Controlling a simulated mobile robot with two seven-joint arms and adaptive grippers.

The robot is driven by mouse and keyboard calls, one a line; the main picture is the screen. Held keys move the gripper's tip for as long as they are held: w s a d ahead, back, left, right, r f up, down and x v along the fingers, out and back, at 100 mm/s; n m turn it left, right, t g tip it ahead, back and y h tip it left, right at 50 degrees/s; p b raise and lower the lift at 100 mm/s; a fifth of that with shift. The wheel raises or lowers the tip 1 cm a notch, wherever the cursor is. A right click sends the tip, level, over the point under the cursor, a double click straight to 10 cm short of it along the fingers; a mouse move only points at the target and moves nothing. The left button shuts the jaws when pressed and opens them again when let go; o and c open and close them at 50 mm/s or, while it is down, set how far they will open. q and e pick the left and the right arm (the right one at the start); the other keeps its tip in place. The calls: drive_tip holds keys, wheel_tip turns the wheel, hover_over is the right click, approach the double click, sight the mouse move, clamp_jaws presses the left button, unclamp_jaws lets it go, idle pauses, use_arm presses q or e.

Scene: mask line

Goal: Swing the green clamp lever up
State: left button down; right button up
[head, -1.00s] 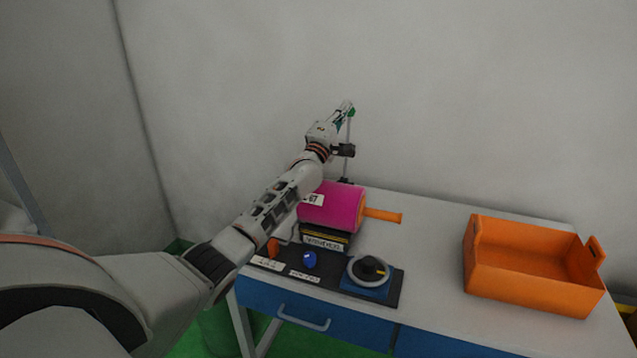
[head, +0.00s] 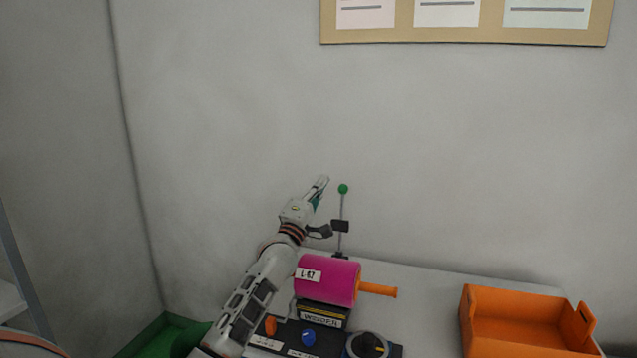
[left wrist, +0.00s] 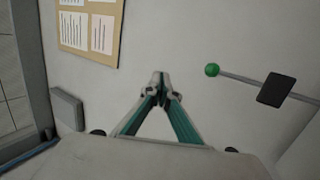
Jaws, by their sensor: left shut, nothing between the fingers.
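The clamp lever is a thin grey rod with a green ball (head: 343,189) on its top end. It stands nearly upright at the back of the table, behind a magenta roll (head: 330,281). A dark block (head: 340,226) sits partway along the rod. My left gripper (head: 323,180) is shut and empty, pointing up just left of the green ball and apart from it. In the left wrist view, the shut fingertips (left wrist: 160,84) show against the wall, with the green ball (left wrist: 212,70) and rod to their right. My right gripper is in neither view.
An orange crate (head: 470,345) stands on the right of the table. An orange handle (head: 378,290) sticks out right from the roll. A blue knob (head: 308,337) and a black dial (head: 368,344) sit in front. A notice board (head: 400,35) hangs on the wall.

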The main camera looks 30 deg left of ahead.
use_arm(q)
drive_tip(key=shift+s+d+r, duration=0.1)
drive_tip(key=shift+s+r, duration=0.1)
drive_tip(key=shift+s, duration=0.3)
drive_tip(key=shift+s+r, duration=0.2)
drive_tip(key=shift+s, duration=0.3)
